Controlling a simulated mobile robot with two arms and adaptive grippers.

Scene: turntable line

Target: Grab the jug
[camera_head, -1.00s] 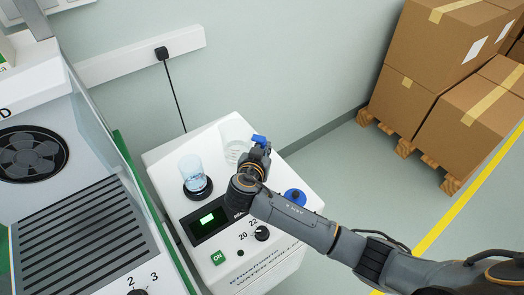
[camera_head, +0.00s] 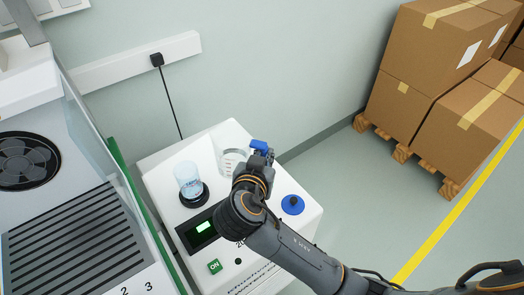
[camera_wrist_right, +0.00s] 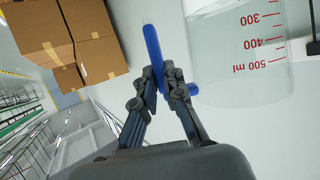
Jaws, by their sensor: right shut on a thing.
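The jug (camera_head: 232,160) is clear, with a blue handle (camera_head: 259,146), and stands at the back right of the white machine top. In the right wrist view the jug (camera_wrist_right: 238,50) shows red volume marks, and its blue handle (camera_wrist_right: 153,45) runs between my fingertips. My right gripper (camera_head: 256,158) is shut on the handle; its fingers also show in the right wrist view (camera_wrist_right: 166,80). My right wrist and forearm cover part of the machine's front. My left gripper is out of view.
A blue round knob or cap (camera_head: 293,204) is on the right of the white machine (camera_head: 160,185). Boxes (camera_head: 435,60) sit on pallets at the right; a wall is behind.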

